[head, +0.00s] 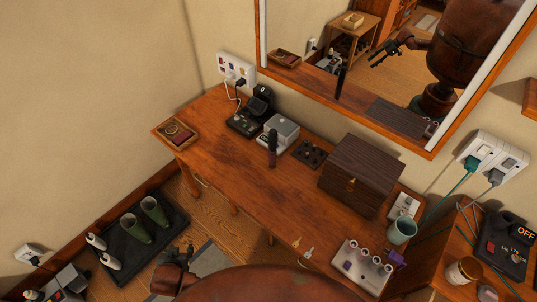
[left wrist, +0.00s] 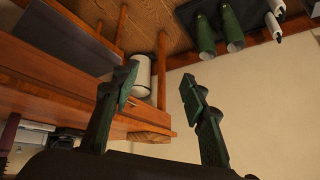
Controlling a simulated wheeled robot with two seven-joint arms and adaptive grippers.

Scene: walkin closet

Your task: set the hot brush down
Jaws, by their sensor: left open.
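A brush-like thing with a dark barrel and a maroon handle, which looks like the hot brush (head: 272,148), stands upright on the wooden vanity top (head: 235,150), in front of a small silver-grey box. A purple-maroon piece at the left edge of the left wrist view (left wrist: 8,134) may be its handle. My left gripper (head: 178,254) is low in front of the vanity, well apart from the brush. In the left wrist view its two fingers (left wrist: 157,82) are spread with nothing between them. My right gripper does not show.
On the vanity are a wooden tray (head: 176,133), a black device (head: 247,115), a silver-grey box (head: 282,130), a dark wooden chest (head: 357,177), keys (head: 308,253) and a teal cup (head: 402,230). Green boots (head: 135,228) stand on a floor mat. The vanity's middle front is clear. A mirror hangs behind.

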